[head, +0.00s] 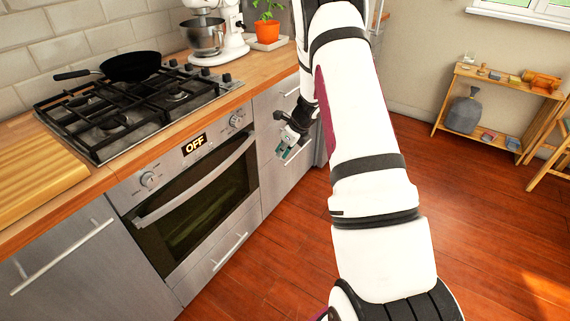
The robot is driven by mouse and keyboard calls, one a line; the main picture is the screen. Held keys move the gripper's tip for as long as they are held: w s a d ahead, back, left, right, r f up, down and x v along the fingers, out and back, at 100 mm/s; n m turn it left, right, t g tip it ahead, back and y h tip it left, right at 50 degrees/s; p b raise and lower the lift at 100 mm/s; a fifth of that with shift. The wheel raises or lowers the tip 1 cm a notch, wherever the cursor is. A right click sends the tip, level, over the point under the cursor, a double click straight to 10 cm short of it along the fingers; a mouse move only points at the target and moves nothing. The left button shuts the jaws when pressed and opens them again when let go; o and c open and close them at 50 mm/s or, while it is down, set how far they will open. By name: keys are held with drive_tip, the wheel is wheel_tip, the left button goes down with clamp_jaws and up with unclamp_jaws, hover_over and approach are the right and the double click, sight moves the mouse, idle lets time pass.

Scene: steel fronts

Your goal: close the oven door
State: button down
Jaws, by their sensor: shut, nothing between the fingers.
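The oven (196,146) is built into the steel fronts, and its display reads OFF. Its door (195,208) has a dark glass pane and a long steel handle (195,185) across the top. The door stands upright and looks flush or nearly flush with the oven front; I cannot tell whether a small gap is left. My gripper (287,154) is shut and empty. It is to the right of the oven door, in front of the drawers, apart from the oven handle.
A gas hob (110,122) with a black pan (130,66) sits above the oven. A stand mixer (215,35) and a potted plant (267,31) stand on the counter. Steel drawers (272,112) adjoin the oven's right side. The wooden floor (270,260) before the oven is clear.

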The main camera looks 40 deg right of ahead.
drive_tip(key=shift+w+a+r, duration=0.15)
drive_tip(key=shift+w+r, duration=0.1)
drive_tip(key=shift+r, duration=0.5)
drive_tip(key=shift+w+a+r, duration=0.1)
drive_tip(key=shift+w+r, duration=0.15)
drive_tip(key=shift+r, duration=0.5)
drive_tip(key=s+a+r+n+p, duration=0.1)
drive_tip(key=s+a+r+n, duration=0.4)
drive_tip(key=r, duration=0.4)
drive_tip(key=s+a+r+n+y+p, duration=0.1)
drive_tip(key=s+a+r+n+p, duration=0.1)
drive_tip(key=s+a+r+n, duration=0.4)
drive_tip(key=s+a+r+n+p, duration=0.15)
drive_tip(key=a+r+n, duration=0.25)
drive_tip(key=a+r, duration=0.5)
drive_tip(key=s+a+r+n+h+p, duration=0.1)
drive_tip(key=s+r+n, duration=0.2)
drive_tip(key=s, duration=0.6)
drive_tip(key=s+a+r+n+h+p, duration=0.1)
drive_tip(key=s+r+n, duration=0.3)
drive_tip(key=s+n, duration=0.4)
drive_tip(key=s+a+r+n+p, duration=0.1)
drive_tip(key=s+n, duration=0.5)
drive_tip(key=s, duration=0.6)
wheel_tip(320, 180, up, 2)
drive_tip(key=shift+a+r+g+h, duration=0.2)
drive_tip(key=shift+a+g+h, duration=0.15)
drive_tip(key=shift+a, duration=0.55)
